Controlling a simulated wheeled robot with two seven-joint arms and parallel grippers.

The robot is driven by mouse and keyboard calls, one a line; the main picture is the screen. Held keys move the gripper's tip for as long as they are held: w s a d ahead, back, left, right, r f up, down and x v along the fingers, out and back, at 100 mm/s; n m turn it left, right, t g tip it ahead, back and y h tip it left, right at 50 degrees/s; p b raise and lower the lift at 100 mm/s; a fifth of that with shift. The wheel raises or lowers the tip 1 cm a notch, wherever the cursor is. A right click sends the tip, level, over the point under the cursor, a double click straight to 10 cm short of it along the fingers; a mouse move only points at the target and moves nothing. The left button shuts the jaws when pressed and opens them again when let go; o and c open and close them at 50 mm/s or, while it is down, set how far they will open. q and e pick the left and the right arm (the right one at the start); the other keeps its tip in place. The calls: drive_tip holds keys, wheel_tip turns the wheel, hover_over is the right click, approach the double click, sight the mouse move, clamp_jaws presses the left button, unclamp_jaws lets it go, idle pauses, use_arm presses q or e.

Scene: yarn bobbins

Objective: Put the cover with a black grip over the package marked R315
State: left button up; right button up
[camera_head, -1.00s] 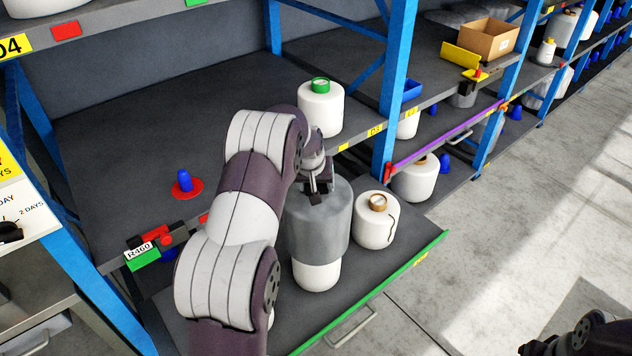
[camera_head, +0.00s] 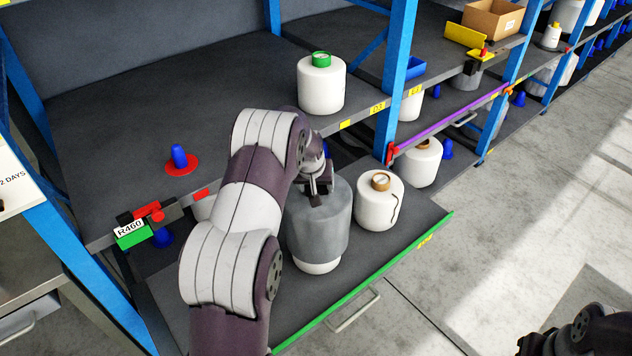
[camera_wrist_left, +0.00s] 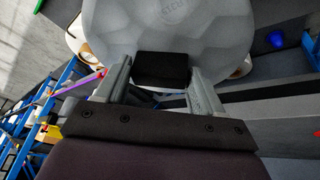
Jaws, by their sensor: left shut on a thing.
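The cover (camera_head: 318,232) is a grey, slightly see-through cylinder. It stands upright around a white package (camera_head: 318,267), whose lower end shows as a narrow band below the cover's rim. My left gripper (camera_head: 318,192) is above the cover, shut on its black grip. In the left wrist view the black grip (camera_wrist_left: 162,70) sits between the two fingers, with the domed cover (camera_wrist_left: 170,25) behind it. I cannot read an R315 mark on the package. A dark part of my right arm (camera_head: 580,335) shows at the bottom right; its fingers cannot be made out.
A white bobbin with a brown core (camera_head: 380,200) stands close to the right of the cover on the pulled-out shelf with a green front edge (camera_head: 345,300). A green-topped bobbin (camera_head: 321,85) stands on the shelf above. A tag reading R460 (camera_head: 130,228) is at the left.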

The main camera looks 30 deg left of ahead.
use_arm(q)
drive_tip(key=shift+f+b, duration=2.6)
drive_tip(key=shift+f, duration=1.75)
drive_tip(key=o, duration=1.5)
drive_tip(key=shift+r, duration=0.15)
drive_tip(key=b+v, duration=0.1)
drive_tip(key=v, duration=1.1)
drive_tip(key=shift+s+d+r+b, duration=0.1)
drive_tip(key=shift+s+r+b, duration=0.15)
drive_tip(key=shift+b, duration=0.1)
